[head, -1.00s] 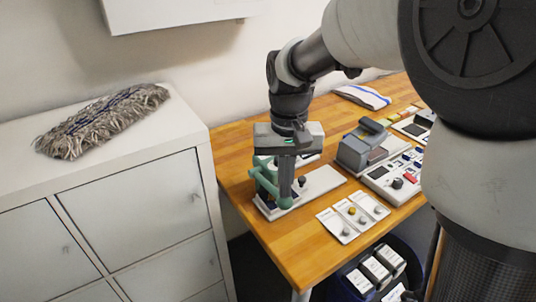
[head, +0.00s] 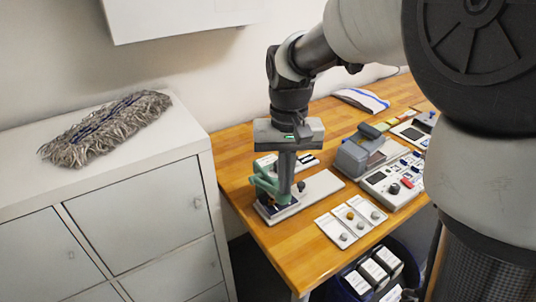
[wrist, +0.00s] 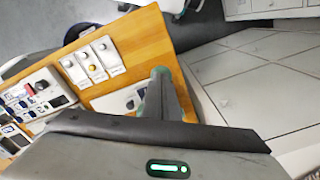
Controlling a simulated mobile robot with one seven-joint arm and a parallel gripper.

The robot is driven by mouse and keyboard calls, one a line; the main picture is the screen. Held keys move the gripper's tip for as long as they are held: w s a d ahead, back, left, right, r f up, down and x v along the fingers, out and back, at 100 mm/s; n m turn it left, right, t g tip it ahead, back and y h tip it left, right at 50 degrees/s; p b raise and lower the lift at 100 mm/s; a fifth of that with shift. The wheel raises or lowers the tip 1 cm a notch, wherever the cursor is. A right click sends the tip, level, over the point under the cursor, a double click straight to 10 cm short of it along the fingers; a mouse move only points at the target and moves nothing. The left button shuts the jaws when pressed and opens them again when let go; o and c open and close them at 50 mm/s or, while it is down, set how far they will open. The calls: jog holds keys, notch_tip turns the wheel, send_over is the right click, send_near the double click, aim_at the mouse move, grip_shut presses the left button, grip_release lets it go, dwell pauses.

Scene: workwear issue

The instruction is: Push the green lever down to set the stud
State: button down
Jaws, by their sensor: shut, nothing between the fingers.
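The green press with its lever (head: 262,184) stands at the left end of the wooden bench on a white base plate (head: 322,184). My gripper (head: 285,199) points down with its fingers shut and empty. The fingers are at the right side of the green frame in the head view and hide part of it. I cannot tell whether they touch the lever. In the wrist view the shut fingers (wrist: 164,78) cover most of the press. The stud and the place it sits are not clearly visible.
Three white cards with round studs (head: 350,218) lie right of the press. A grey device (head: 356,157) and a control panel (head: 391,184) stand farther right. A white cabinet (head: 140,215) with a mop head (head: 105,128) stands left. A dark bin (head: 372,270) is below the bench edge.

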notch_tip(320, 180, up, 9)
jog(key=p, duration=0.7)
jog(key=shift+r, duration=0.2)
dwell(0.4)
jog(key=s+d+r+t, duration=0.2)
jog(key=s+d+r, duration=0.1)
jog(key=s+d, duration=0.2)
jog(key=s+d+r+t, duration=0.2)
jog(key=s+d, duration=0.4)
jog(key=s, duration=0.3)
jog(key=shift+s+d+r+m+t, duration=0.15)
jog(key=shift+s+r+m+t, duration=0.25)
jog(key=shift+t, duration=0.4)
